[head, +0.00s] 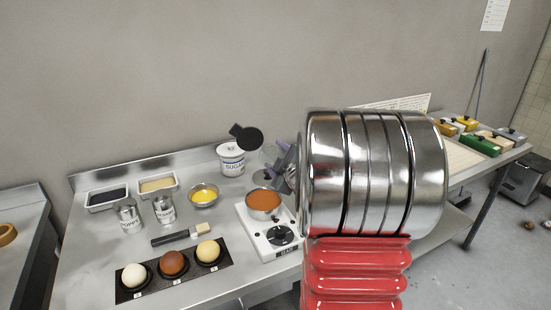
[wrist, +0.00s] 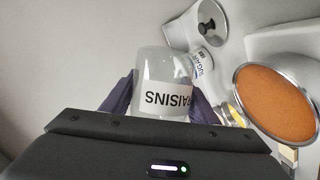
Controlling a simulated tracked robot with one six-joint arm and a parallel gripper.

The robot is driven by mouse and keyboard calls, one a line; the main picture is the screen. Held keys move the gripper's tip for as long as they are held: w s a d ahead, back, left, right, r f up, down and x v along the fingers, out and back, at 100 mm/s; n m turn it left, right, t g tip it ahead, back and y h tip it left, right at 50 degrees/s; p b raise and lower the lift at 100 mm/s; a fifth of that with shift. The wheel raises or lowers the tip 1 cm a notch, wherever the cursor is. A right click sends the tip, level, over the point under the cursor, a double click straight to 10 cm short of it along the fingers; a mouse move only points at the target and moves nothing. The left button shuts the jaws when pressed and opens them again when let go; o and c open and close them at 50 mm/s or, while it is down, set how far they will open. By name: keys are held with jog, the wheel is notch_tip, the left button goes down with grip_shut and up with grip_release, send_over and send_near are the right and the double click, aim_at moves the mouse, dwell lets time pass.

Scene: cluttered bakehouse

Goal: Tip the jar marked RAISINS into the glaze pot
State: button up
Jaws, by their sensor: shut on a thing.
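My gripper (wrist: 162,95) is shut on the clear jar marked RAISINS (wrist: 158,72), with a purple finger on each side of it. The label reads upside down in the wrist view; I cannot make out any contents. In the head view the jar (head: 268,155) is partly hidden by my arm, just behind and above the glaze pot (head: 263,203). I cannot tell its exact tilt. The glaze pot holds orange-brown glaze and stands on a white hot plate (head: 252,237). In the wrist view the pot (wrist: 279,103) is to the right of the jar, apart from it.
A white sugar jar (head: 231,160) stands behind the pot. A bowl of yellow liquid (head: 204,195), two labelled metal canisters (head: 164,210), two trays, a brush (head: 190,235) and a black mat (head: 145,288) with three round items stand left. My arm hides the right middle of the bench.

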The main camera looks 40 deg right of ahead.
aim_at(266, 155)
jog(key=shift+a+r+m+g+y, duration=0.15)
jog(key=shift+m+g+y, duration=0.2)
jog(key=shift+m, duration=0.45)
jog(key=shift+a+f+m+y, duration=0.3)
jog(key=shift+m+y, duration=0.25)
jog(key=shift+m, duration=0.25)
jog(key=shift+a+f+m+y, duration=0.15)
jog(key=shift+a+m+y, duration=0.3)
jog(key=shift+m, duration=0.35)
jog(key=shift+w+a+f+m+g+y, duration=0.15)
jog(key=shift+a+f+m+y, duration=0.25)
jog(key=shift+a+m+y, duration=0.25)
jog(key=shift+s+a+f+m+g+y, duration=0.1)
jog(key=shift+a+f+m+y, duration=0.35)
jog(key=shift+m, duration=0.3)
jog(key=shift+r, duration=2.1)
jog(key=shift+w, duration=0.1)
